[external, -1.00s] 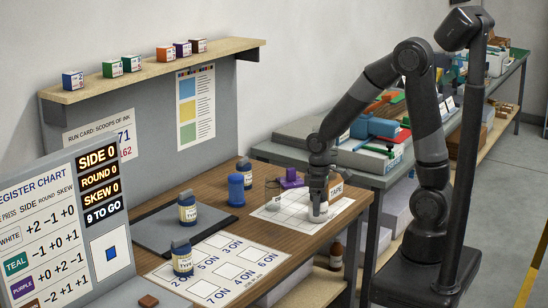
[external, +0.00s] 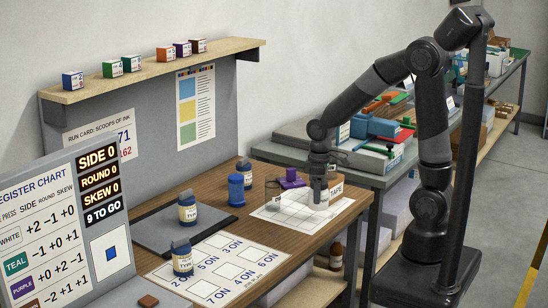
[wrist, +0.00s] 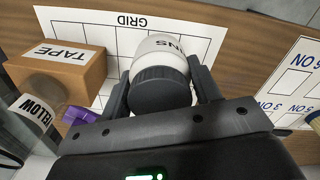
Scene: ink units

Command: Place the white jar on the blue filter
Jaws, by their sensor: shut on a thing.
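The white jar (wrist: 158,45), with a dark ribbed lid and partly hidden lettering, is between the fingers of my gripper (wrist: 162,92) in the wrist view. A blue upright cylinder (external: 236,190) stands on the wooden table, left of my gripper. I cannot tell whether it is the blue filter.
Dark-capped jars (external: 187,212) stand on and near a grey mat (external: 155,232). A numbered sheet (external: 220,268) lies at the table's front.

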